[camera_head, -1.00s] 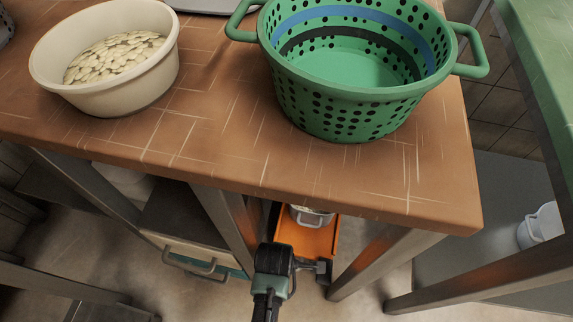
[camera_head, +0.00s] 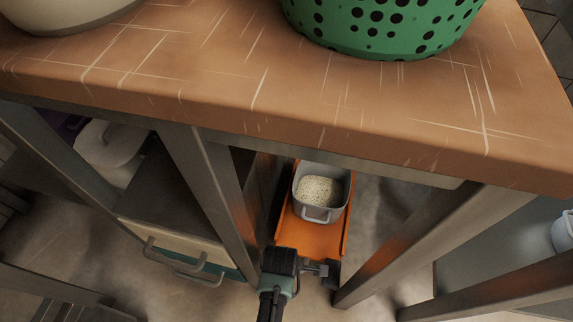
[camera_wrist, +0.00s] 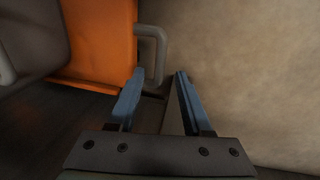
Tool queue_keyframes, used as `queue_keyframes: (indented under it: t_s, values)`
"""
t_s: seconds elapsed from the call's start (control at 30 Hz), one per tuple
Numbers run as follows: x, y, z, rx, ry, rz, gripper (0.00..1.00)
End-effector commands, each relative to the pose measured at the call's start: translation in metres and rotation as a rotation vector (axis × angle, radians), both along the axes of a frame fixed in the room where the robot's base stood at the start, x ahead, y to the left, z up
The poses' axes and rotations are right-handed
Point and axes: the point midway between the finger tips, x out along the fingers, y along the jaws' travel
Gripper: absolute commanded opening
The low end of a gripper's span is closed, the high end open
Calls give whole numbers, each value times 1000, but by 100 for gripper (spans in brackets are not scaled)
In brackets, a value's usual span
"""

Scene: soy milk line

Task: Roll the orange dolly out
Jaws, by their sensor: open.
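The orange dolly (camera_head: 318,240) stands on the floor under the brown-topped table, between its metal legs. It bears a grey pot (camera_head: 322,213) filled with pale grains. In the wrist view the dolly's orange side (camera_wrist: 98,45) is at upper left, with a grey loop handle (camera_wrist: 160,62) at its edge. My gripper (camera_head: 318,268) is at the dolly's near end. In the wrist view its two blue fingers (camera_wrist: 157,85) are apart, and the lower end of the loop shows between their tips. I cannot tell whether they touch it.
The brown table (camera_head: 250,105) overhangs the dolly and bears a green perforated basket (camera_head: 385,30). A table leg (camera_head: 425,240) slants close to the dolly's right. A drawer unit (camera_head: 170,245) stands at left. Bare floor lies in front.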

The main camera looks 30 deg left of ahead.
Motion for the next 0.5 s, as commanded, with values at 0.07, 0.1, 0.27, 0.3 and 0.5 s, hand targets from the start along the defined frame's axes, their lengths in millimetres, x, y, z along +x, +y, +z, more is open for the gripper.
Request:
queue_keyframes:
  t_s: [0.07, 0.1, 0.27, 0.3, 0.5]
  values:
    - [2, 1, -17, 0, 0, 0, 50]
    - [3, 1, -21, 0, 0, 0, 50]
    - [6, 2, -31, 0, -1, 0, 50]
    - [6, 2, -32, 0, -1, 0, 50]
    - [7, 2, -33, 0, -1, 0, 50]
